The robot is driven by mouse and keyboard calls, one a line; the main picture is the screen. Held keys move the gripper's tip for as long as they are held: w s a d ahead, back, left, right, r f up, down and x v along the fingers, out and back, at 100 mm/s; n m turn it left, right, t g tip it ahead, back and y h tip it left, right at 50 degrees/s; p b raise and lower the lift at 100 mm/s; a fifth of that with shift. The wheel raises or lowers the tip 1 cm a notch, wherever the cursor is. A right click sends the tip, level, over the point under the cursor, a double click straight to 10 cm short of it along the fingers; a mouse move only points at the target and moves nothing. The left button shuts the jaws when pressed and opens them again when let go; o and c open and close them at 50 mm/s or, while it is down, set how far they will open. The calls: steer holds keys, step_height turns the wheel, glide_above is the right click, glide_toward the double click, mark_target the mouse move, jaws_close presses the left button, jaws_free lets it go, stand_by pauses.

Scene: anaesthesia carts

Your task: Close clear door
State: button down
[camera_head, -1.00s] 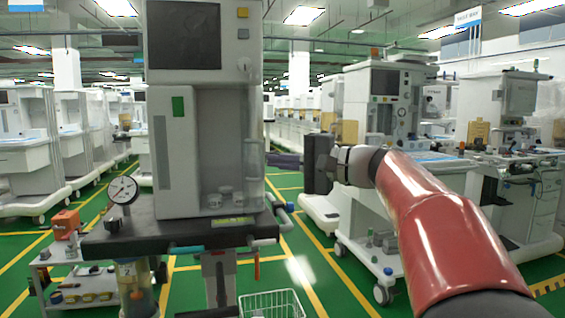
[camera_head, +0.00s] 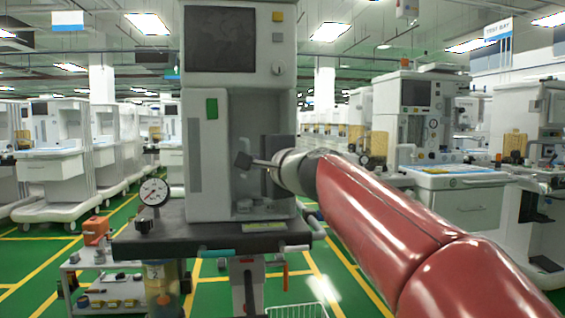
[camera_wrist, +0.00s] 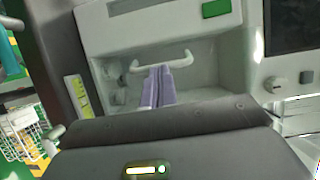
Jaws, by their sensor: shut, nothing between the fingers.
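The anaesthesia cart (camera_head: 225,85) stands ahead, with a recessed compartment (camera_head: 240,120) to the right of its green-labelled panel. The clear door is hard to make out; its see-through sheet and exact angle cannot be told. A white bar handle (camera_wrist: 163,63) shows in front of the compartment in the wrist view; whether it sits on the door cannot be told. My gripper (camera_head: 243,160) is at the compartment's front, fingers pointing towards it. In the wrist view its purple-grey fingers (camera_wrist: 157,72) are together and empty, their tips just by the handle. Contact cannot be told.
A dark worktop (camera_head: 160,240) with a round gauge (camera_head: 154,192) juts out below the compartment. A low tool trolley (camera_head: 100,285) stands at the left and a wire basket (camera_head: 300,311) below. Another cart (camera_head: 408,110) stands behind my arm at the right.

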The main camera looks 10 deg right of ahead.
steer(key=w+a+p, duration=0.1)
steer(key=w+a, duration=0.3)
steer(key=shift+w, duration=0.25)
steer(key=shift+s+d, duration=0.1)
stand_by(0.6)
